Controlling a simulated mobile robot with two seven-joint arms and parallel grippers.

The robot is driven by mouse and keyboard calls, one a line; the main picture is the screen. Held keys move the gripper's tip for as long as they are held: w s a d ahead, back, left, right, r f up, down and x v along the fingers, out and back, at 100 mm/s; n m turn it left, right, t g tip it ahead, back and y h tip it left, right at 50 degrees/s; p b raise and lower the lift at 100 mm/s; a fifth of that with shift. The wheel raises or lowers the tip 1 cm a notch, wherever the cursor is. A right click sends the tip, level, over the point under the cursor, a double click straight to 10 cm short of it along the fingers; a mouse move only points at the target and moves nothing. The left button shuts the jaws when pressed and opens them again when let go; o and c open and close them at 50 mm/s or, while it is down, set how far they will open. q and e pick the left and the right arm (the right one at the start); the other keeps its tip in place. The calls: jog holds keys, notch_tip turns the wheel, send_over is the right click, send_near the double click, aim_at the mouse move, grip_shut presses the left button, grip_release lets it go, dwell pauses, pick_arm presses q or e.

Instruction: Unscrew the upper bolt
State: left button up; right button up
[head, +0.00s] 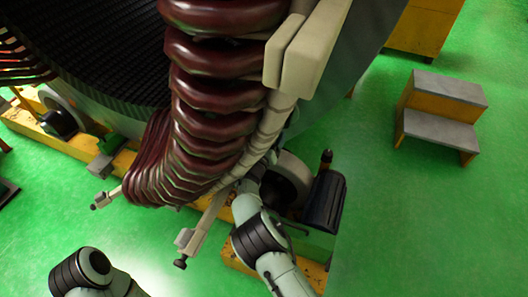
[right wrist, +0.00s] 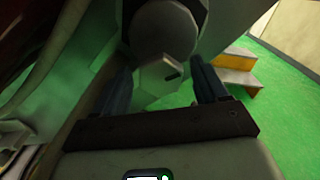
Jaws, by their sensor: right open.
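In the right wrist view, a grey bolt (right wrist: 160,78) with a faceted head and a dark slot shows ahead, below a rounder dark part. My right gripper (right wrist: 165,72) is open, with one dark finger on each side of the bolt head. Gaps show beside the head, so I see no grip on it. In the head view, my right arm reaches up to the stator's lower right side, where its gripper and this bolt are hidden. Dark red windings (head: 212,95) curve around the stator. Only part of my left arm shows at the lower left; its gripper is out of view.
Pale bracket arms with dark-tipped ends (head: 181,262) stick out below the windings. A roller support (head: 324,200) stands right of my right arm on a yellow base. A yellow and grey step (head: 440,118) is at the right. The green floor (head: 420,220) is clear there.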

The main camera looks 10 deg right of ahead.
pick_arm(q)
jog(key=shift+r, duration=0.15)
pick_arm(e)
jog(key=v, duration=1.2)
jog(key=shift+s, duration=0.1)
notch_tip(320, 180, down, 4)
jog(key=d+m+g+b, duration=0.1)
jog(key=d+m+b, duration=0.1)
jog(key=m+b, duration=0.65)
pick_arm(q)
jog(key=w+a+f+n+t+y+b, duration=0.1)
jog(key=w+a+f+t+b, duration=0.3)
jog(key=w+f, duration=0.8)
jog(key=shift+w+a+f+y, duration=0.35)
jog(key=shift+w+a+y, duration=0.05)
jog(key=shift+w+a, duration=0.15)
pick_arm(e)
jog(key=w+d+r+m, duration=0.1)
jog(key=w+d, duration=0.1)
jog(key=w, duration=0.2)
jog(key=w+d+r+m, duration=0.1)
jog(key=w+d+r, duration=0.1)
jog(key=w, duration=0.2)
jog(key=w+d+r+m+t, duration=0.1)
jog(key=w+d+m, duration=0.1)
jog(key=w, duration=0.2)
jog(key=shift+w+d+r, duration=0.15)
jog(key=shift+w, duration=0.2)
